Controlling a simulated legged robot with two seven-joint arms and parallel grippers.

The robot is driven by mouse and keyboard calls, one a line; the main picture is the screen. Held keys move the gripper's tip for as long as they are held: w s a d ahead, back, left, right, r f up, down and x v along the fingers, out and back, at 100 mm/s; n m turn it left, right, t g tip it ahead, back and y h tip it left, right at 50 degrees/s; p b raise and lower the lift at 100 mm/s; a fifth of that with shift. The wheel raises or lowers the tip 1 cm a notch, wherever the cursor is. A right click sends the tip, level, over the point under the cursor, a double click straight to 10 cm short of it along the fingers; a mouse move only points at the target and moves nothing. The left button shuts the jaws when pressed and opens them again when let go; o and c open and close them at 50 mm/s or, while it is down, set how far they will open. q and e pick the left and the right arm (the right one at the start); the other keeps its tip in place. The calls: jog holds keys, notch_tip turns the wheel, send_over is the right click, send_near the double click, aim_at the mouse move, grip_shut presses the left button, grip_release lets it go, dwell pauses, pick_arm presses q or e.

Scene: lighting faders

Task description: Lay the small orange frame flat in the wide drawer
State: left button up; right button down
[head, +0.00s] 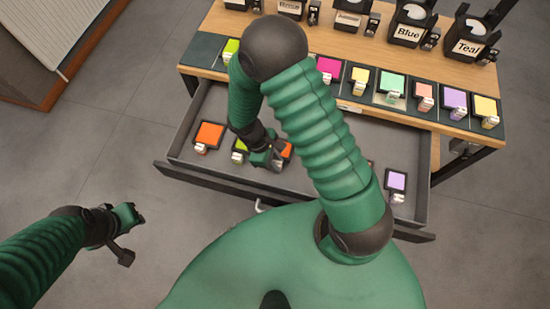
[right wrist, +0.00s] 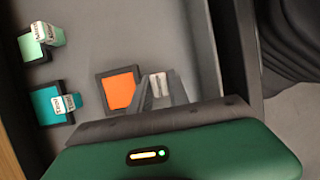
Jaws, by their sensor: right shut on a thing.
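The small orange frame (head: 287,150) has a dark border and a white label tag. It is low inside the open wide drawer (head: 182,143), partly hidden behind my right gripper (head: 276,158) in the head view. In the right wrist view the orange frame (right wrist: 121,88) lies roughly flat. My right gripper (right wrist: 160,88) is shut on its tag at the side. I cannot tell whether the frame touches the drawer floor. My left gripper (head: 128,232) is away from the drawer, over the grey floor, and its jaws are unclear.
Another orange frame (head: 210,133), a lime frame (head: 238,146) and a lavender frame (head: 396,181) lie in the drawer. The right wrist view shows a teal frame (right wrist: 46,105) and a green frame (right wrist: 30,46). The table (head: 310,40) above carries a row of coloured frames and labelled lamps.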

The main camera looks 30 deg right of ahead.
jog(key=shift+f+b, duration=0.75)
jog(key=shift+f, duration=0.45)
jog(key=c, duration=1.2)
grip_release()
jog(key=shift+o, duration=0.2)
jog(key=shift+r, duration=0.1)
jog(key=s+d+p+v, duration=0.1)
jog(key=p+v, duration=0.9)
jog(key=v, duration=1.3)
jog(key=shift+s+r+p, duration=0.3)
jog(key=shift+r+p, duration=0.1)
jog(key=shift+r, duration=0.05)
jog(key=shift+d, duration=0.1)
